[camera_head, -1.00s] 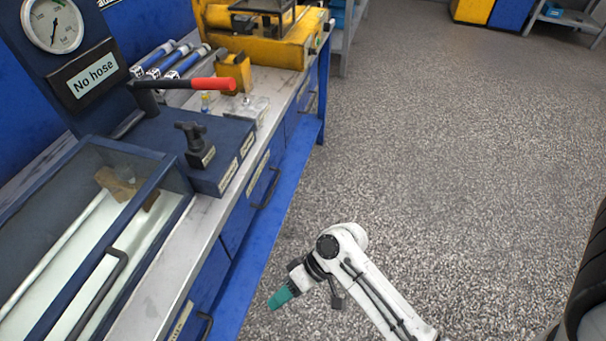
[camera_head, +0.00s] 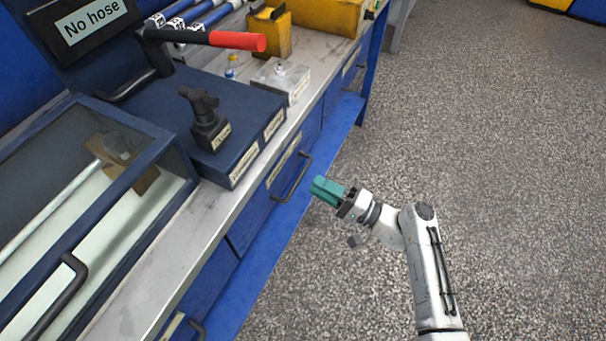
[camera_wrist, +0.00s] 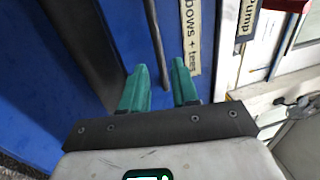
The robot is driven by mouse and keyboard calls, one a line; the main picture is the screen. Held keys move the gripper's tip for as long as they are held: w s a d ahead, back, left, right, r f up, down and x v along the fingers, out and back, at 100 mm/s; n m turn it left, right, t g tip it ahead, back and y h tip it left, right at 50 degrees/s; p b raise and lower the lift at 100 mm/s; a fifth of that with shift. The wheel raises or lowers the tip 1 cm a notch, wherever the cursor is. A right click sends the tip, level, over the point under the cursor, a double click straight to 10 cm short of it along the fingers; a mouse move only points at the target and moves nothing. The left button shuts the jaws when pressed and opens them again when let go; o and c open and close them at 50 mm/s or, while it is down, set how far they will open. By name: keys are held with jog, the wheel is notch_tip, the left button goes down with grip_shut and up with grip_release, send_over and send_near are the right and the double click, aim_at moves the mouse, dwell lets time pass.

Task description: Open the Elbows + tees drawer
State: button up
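The Elbows + tees drawer is a blue drawer front under the bench, with its label (camera_wrist: 191,35) partly readable as "bows + tees" in the wrist view. In the head view, its dark bar handle (camera_head: 291,180) sits below a label strip. The drawer looks shut. My gripper (camera_head: 318,188) is just right of this handle, apart from it in the head view. In the wrist view, my gripper's teal fingers (camera_wrist: 160,85) are spread with a gap between them. A thin dark bar runs toward that gap, and a thicker dark bar lies left of it; contact cannot be told.
The metal benchtop (camera_head: 185,240) runs above the drawers. It carries a glass-topped case (camera_head: 105,175), a dark blue block (camera_head: 150,100) and a red-handled lever (camera_head: 237,41). The grey floor (camera_head: 480,130) is clear at the right.

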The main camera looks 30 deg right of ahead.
aim_at(300, 176)
jog(key=x, duration=0.6)
jog(key=shift+a, duration=0.15)
grip_shut()
dwell(0.4)
